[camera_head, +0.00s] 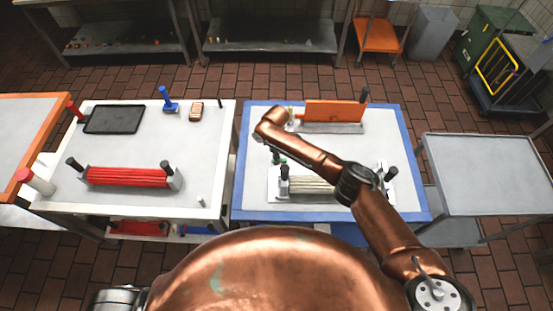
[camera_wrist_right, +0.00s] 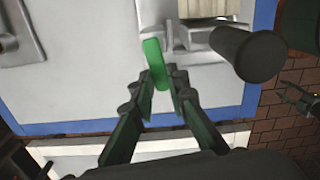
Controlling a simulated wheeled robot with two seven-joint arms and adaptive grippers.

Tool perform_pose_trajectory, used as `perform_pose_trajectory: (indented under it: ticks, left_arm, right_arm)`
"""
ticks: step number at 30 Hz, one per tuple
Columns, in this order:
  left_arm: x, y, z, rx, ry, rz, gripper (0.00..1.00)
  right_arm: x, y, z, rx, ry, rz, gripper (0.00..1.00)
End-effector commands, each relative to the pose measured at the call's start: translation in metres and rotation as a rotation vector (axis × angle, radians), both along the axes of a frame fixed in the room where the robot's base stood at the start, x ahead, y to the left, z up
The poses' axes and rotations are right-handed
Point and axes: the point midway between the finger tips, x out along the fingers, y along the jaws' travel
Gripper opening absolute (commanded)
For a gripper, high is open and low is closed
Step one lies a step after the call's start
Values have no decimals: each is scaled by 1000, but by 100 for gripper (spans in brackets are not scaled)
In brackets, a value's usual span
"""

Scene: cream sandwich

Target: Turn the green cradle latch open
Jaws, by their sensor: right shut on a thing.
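The green latch (camera_wrist_right: 152,52) is a short bright green bar at the edge of a pale metal cradle (camera_wrist_right: 193,40) in the right wrist view. My right gripper (camera_wrist_right: 166,78) is shut on the latch, with its lower part between the two dark fingertips. In the head view the cradle holds a cream ribbed roller (camera_head: 312,185) with black handles on the blue-edged table (camera_head: 240,190). My right gripper (camera_head: 276,158) is at the roller's left end there, small and partly hidden by my copper arm.
A black handle (camera_wrist_right: 248,52) stands close to the right of my right gripper. An orange board (camera_head: 335,110) stands at the table's back. The left table holds a red roller (camera_head: 127,177), a dark tray (camera_head: 114,119) and a blue tool (camera_head: 168,104). A bare grey table (camera_head: 485,175) is at right.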

Motion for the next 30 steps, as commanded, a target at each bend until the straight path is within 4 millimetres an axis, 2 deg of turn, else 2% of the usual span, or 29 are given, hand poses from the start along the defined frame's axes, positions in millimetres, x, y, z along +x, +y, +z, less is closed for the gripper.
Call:
perform_pose_trajectory:
  ticks: [9, 26, 27, 30]
  left_arm:
    - [0, 0, 1, 0, 0, 0, 40]
    - [0, 0, 2, 0, 0, 0, 40]
    - [0, 0, 2, 0, 0, 0, 40]
    - [0, 0, 2, 0, 0, 0, 40]
  right_arm:
    - [5, 0, 1, -2, -1, -133, 0]
    - [7, -1, 1, -2, -2, -165, 0]
    - [7, -1, 1, -2, -2, -165, 15]
    - [7, -1, 1, -2, -2, -164, 22]
